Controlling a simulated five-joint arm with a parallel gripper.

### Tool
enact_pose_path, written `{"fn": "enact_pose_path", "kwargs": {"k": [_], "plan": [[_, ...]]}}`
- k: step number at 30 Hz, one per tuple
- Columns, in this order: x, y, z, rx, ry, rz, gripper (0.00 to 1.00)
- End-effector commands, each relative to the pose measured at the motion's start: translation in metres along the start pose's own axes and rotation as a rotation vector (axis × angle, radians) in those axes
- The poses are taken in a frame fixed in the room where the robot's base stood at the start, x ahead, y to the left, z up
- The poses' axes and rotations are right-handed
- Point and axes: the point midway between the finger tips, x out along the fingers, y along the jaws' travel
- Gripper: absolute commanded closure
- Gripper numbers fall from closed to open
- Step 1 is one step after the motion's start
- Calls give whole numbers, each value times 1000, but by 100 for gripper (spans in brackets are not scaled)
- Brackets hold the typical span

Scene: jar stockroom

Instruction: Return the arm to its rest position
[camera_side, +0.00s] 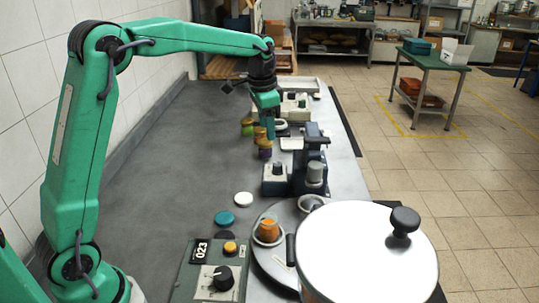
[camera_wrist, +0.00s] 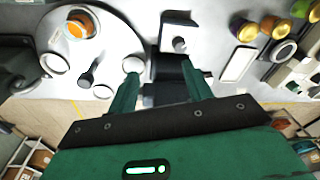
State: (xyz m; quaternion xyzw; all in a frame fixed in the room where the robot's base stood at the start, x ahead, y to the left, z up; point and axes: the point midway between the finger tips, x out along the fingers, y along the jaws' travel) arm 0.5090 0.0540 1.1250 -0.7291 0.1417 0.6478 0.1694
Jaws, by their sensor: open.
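My green gripper (camera_side: 268,120) hangs from my outstretched arm over the far half of the grey bench, pointing down. In the wrist view my gripper (camera_wrist: 162,78) has its two fingers apart, with a dark blue-grey device (camera_wrist: 175,75) behind the gap. Nothing shows held between the fingers. In the side view that device (camera_side: 312,165) stands just nearer than my gripper. Small jars (camera_side: 247,127) with yellowish lids stand close beside the fingers, and a purple one (camera_side: 264,152) is just below them. I cannot tell whether the fingers touch any jar.
A round turntable (camera_side: 262,268) holds an orange jar (camera_side: 268,229). A white lid (camera_side: 243,199) and a teal lid (camera_side: 224,218) lie on the bench.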

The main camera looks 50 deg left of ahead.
Motion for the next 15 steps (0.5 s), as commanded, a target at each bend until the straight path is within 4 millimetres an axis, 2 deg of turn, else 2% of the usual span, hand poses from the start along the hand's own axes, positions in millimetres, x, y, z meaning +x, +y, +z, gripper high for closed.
{"fn": "enact_pose_path", "kwargs": {"k": [1,6,15], "plan": [[-10,6,6,-11,13,-7,50],[-33,27,28,-61,50,-25,50],[-62,62,72,-150,119,-51,50]]}}
